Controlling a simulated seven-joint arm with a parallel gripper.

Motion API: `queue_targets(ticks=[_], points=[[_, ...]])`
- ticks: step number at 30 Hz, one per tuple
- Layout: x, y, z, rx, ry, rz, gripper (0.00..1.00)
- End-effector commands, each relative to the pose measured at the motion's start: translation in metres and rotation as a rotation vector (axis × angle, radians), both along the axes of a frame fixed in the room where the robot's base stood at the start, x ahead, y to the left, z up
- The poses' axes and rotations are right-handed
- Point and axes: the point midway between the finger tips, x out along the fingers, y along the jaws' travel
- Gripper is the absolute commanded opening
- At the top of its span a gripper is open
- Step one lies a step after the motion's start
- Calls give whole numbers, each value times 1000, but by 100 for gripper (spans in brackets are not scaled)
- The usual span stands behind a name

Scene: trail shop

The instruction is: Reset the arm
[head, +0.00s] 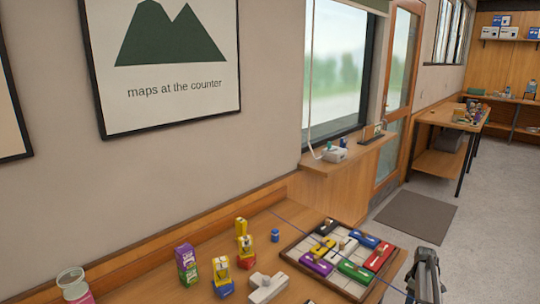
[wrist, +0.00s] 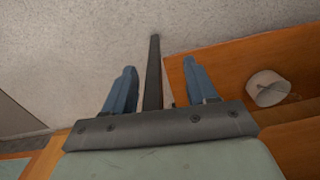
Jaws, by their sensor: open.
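My gripper (head: 426,279) is at the lower right in the head view, beside the right end of the wooden counter. In the wrist view its two blue-grey fingers (wrist: 153,90) stand well apart with nothing between them. Beyond them the wrist view shows grey floor, a dark post and a wooden panel. My gripper touches no object that I can see. The rest of my arm is mostly out of the head view.
A wooden counter (head: 150,287) holds a framed tray (head: 290,257) of coloured blocks, a grey T-shaped piece (head: 268,287), small boxes (head: 186,264), a blue jar (head: 275,236) and a glass jar (head: 74,284). A window ledge (head: 345,162) and door stand behind. Open floor (head: 467,241) lies right.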

Motion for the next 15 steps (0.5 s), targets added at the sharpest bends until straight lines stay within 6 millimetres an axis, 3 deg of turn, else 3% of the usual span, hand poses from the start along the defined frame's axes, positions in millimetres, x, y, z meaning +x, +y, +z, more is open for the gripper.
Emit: queue_targets(ticks=[1, 6, 15], points=[[-12, 18, -22, 26, 28, 20, 57], [-44, 67, -81, 110, 109, 77, 57], [-110, 147, -164, 247, 239, 165, 57]])
